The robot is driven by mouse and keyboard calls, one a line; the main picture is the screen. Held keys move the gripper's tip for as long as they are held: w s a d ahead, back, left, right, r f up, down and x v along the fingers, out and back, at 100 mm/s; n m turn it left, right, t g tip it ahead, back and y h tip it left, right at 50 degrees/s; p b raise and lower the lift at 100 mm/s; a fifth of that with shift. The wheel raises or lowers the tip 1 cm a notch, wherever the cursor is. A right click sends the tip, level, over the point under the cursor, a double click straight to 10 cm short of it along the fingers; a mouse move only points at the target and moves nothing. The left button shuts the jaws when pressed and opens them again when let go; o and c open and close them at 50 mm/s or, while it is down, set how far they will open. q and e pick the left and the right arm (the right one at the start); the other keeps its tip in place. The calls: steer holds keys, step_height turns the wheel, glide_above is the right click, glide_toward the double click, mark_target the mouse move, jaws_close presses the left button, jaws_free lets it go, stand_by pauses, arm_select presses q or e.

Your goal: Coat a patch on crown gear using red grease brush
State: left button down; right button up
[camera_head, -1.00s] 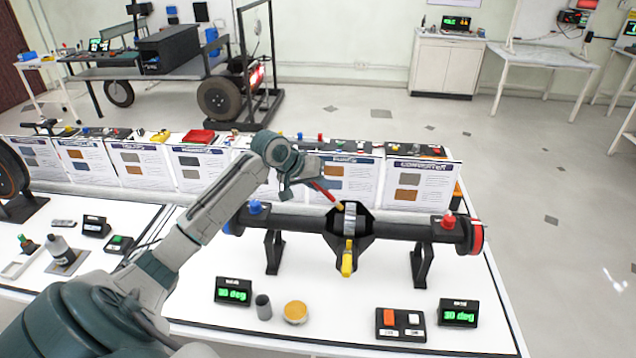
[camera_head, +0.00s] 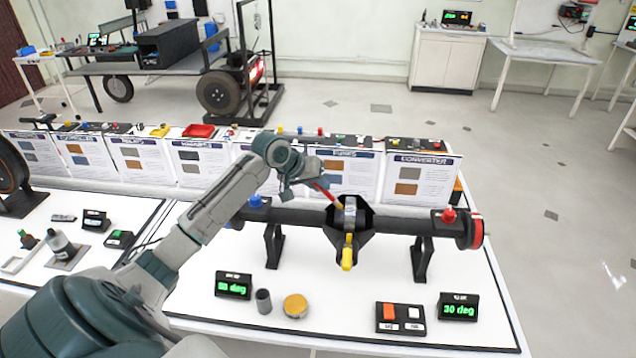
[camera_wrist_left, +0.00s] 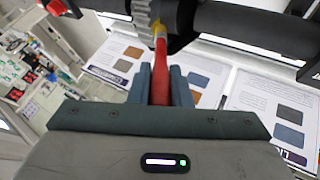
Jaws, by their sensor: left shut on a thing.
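The crown gear (camera_head: 350,212) is a light grey toothed ring in the black housing at the middle of the dark axle tube. It also shows at the top of the left wrist view (camera_wrist_left: 141,14). My left gripper (camera_head: 312,180) is shut on the red grease brush (camera_head: 325,191), behind and left of the gear. In the left wrist view the red handle (camera_wrist_left: 161,75) lies between the gripper's fingers (camera_wrist_left: 160,82). The brush's yellowish tip (camera_wrist_left: 159,30) is at the gear's edge; I cannot tell whether it touches. My right gripper is not in view.
The axle tube (camera_head: 400,222) stands on black stands, with a yellow part (camera_head: 347,258) in front of the housing. A round tin (camera_head: 295,306), a dark cup (camera_head: 263,301), a switch box (camera_head: 401,318) and displays (camera_head: 458,307) stand in front. Panels (camera_head: 422,181) line the back.

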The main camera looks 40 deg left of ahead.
arm_select(q)
steer(key=shift+f, duration=0.45)
stand_by(0.3)
steer(key=shift+w+d+r+p, duration=0.1)
steer(key=shift+w+d+p, duration=0.15)
steer(key=shift+d, duration=0.15)
steer(key=shift+w+d+p, duration=0.1)
steer(key=shift+d+p, duration=0.15)
steer(key=shift+d, duration=0.15)
steer(key=w+d+p, duration=0.1)
steer(key=d+p, duration=0.1)
steer(key=shift+w+d+r+p, duration=0.2)
steer(key=shift+w+d+p, duration=0.1)
steer(key=shift+w+d, duration=0.1)
